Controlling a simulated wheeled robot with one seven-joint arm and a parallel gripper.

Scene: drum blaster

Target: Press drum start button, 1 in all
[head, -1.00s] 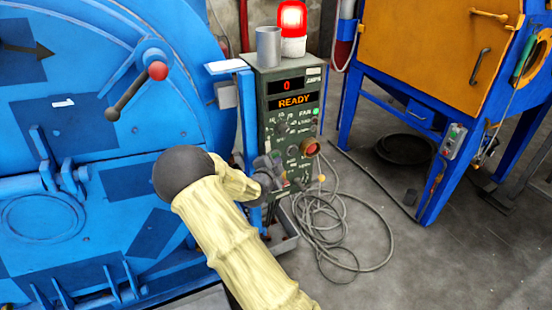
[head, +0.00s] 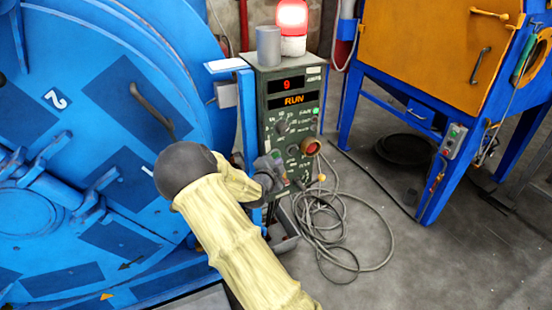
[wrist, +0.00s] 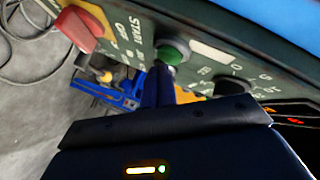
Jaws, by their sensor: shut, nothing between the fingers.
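The grey-green control panel (head: 283,113) stands beside the blue drum (head: 120,60). In the wrist view a round green button (wrist: 172,52) sits on the panel face. My gripper (wrist: 160,72) is shut and empty, with its blue fingertips right at that green button. I cannot tell whether they still touch it. In the head view my gripper (head: 279,166) is in front of the lower part of the panel, and my arm hides part of it. The green button is not clear there.
A red button (wrist: 80,28) is on the panel near the gripper. A lit red beacon (head: 292,25) and a grey cup (head: 268,46) stand on top. Coiled cable (head: 340,235) lies on the floor. An orange and blue cabinet (head: 430,50) stands at the right.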

